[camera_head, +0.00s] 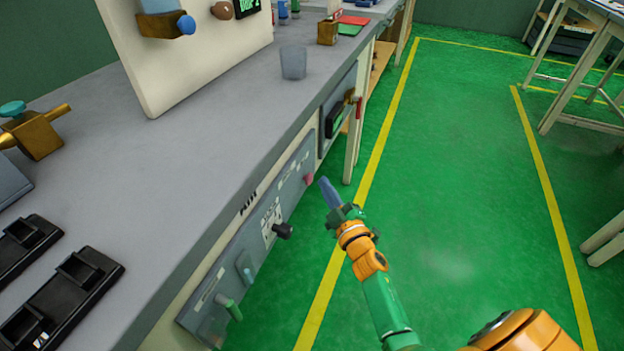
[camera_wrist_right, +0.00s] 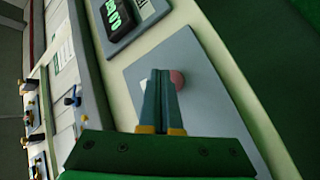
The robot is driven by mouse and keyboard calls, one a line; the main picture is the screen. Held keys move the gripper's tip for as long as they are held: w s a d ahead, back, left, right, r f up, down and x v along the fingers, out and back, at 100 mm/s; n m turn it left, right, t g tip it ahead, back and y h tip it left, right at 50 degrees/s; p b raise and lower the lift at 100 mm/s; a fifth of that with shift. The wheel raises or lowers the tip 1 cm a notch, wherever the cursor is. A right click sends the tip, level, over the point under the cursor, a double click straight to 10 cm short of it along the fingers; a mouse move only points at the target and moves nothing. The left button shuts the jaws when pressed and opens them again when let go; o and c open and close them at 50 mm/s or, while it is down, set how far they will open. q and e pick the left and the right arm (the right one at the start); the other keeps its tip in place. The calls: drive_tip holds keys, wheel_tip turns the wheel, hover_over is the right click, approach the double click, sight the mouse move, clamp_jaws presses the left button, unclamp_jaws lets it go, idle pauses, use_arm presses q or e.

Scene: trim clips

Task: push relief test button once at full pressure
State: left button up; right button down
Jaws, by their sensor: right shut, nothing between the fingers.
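A pink round button (camera_head: 308,179) sits at the far end of the grey control panel (camera_head: 215,312) on the bench's front face. I take it for the relief test button; no label on it is readable. In the right wrist view the pink button (camera_wrist_right: 178,80) shows partly hidden behind the fingertips. My right gripper (camera_head: 323,182) is shut and empty, its blue fingers pointing at the panel. In the head view a small gap shows between fingertips and button; contact cannot be told in the right wrist view (camera_wrist_right: 164,73). My left gripper is in neither view.
A red-handled valve (camera_head: 357,105) and a dark display (camera_head: 335,120) are farther along the bench front. The green floor (camera_head: 450,200) beside it is clear.

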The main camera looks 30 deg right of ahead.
idle(0.6)
drive_tip(key=shift+w+a, duration=0.3)
drive_tip(key=shift+w+a+b, duration=0.3)
drive_tip(key=shift+w, duration=0.1)
idle(0.7)
idle(0.3)
drive_tip(key=shift+s+d+p, duration=0.35)
drive_tip(key=shift+s+d, duration=0.2)
drive_tip(key=shift+s, duration=0.15)
drive_tip(key=s+d+p, duration=0.1)
drive_tip(key=s+d, duration=0.2)
drive_tip(key=shift+s+d, duration=0.15)
drive_tip(key=shift+s, duration=0.25)
